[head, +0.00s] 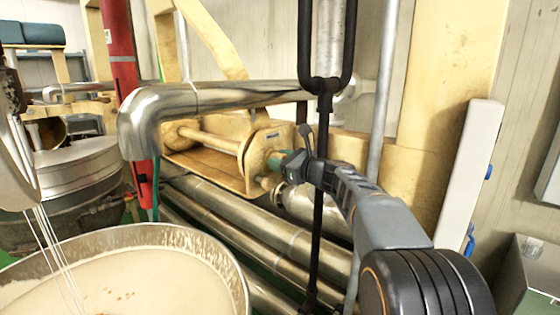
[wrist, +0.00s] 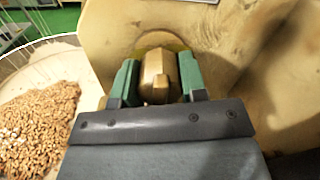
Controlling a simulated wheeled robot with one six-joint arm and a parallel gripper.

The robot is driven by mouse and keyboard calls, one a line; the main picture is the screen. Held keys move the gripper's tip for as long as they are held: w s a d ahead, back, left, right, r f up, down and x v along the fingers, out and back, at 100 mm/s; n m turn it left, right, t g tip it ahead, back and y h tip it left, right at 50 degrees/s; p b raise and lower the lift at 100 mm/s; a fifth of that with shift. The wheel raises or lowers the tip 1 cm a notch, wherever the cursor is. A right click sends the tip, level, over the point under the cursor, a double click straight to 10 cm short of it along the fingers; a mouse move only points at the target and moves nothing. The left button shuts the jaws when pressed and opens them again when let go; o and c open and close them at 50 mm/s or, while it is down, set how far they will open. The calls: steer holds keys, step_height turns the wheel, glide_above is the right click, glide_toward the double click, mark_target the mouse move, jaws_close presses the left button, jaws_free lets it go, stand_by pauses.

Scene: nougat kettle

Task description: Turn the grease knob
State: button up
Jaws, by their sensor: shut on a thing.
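The grease knob (wrist: 157,72) is a brass-coloured piece in the wrist view, set against a tan, stained machine plate (wrist: 125,25). My gripper (wrist: 159,80) has its green fingers on the left and right of the knob, shut on it. In the head view my gripper (head: 283,162) reaches in from the right to the end of the tan machine housing (head: 255,165). The knob is hidden there behind the fingers. I cannot tell how far the knob is turned.
A bent steel pipe (head: 140,110) runs above the housing. A kettle with pale contents (head: 222,250) is at lower left; the wrist view shows nuts (wrist: 40,115) in a pan. Thick steel pipes (head: 250,225) run below.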

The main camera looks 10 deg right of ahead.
steer(key=o, duration=0.9)
steer(key=shift+o, duration=0.2)
steer(key=shift+s, duration=0.1)
steer(key=b+v, duration=0.2)
steer(key=v, duration=1.1)
steer(key=shift+s+d+b, duration=0.25)
steer(key=shift+s+b, duration=0.05)
